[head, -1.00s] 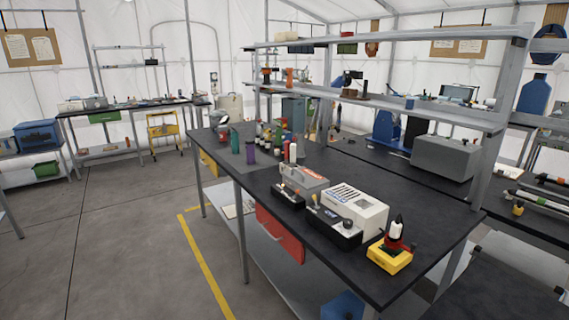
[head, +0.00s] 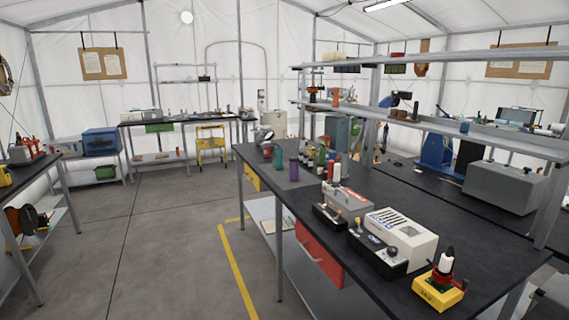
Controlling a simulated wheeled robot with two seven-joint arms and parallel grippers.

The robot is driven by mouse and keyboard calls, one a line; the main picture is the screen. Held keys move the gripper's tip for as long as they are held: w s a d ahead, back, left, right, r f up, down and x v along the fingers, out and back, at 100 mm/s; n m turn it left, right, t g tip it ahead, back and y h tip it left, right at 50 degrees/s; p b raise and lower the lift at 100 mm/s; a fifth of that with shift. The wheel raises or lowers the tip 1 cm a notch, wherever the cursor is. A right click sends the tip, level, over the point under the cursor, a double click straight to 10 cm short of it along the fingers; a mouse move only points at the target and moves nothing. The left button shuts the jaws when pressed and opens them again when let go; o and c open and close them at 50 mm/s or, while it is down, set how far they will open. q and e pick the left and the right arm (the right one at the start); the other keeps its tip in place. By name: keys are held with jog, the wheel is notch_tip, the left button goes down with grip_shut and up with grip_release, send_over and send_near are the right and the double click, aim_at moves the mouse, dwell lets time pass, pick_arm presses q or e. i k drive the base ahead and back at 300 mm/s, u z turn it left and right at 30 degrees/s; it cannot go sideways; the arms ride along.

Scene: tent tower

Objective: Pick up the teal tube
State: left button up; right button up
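A teal tube (head: 277,157) stands upright on a grey mat near the left edge of the black workbench (head: 345,199), towards its far end. A purple tube (head: 293,170) stands just in front of it to the right. Neither of my grippers shows in the head view, so their state cannot be seen.
Several bottles (head: 319,158) stand right of the tubes. A red drawer (head: 320,255) hangs below. The floor (head: 170,240) to the left is clear.

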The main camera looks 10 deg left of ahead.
aim_at(279, 152)
jog(key=u, duration=0.75)
jog(key=i, duration=0.95)
jog(key=u, duration=0.7)
jog(key=i, duration=1.05)
jog(key=z, duration=1.05)
jog(key=i, duration=1)
jog(key=z, duration=0.95)
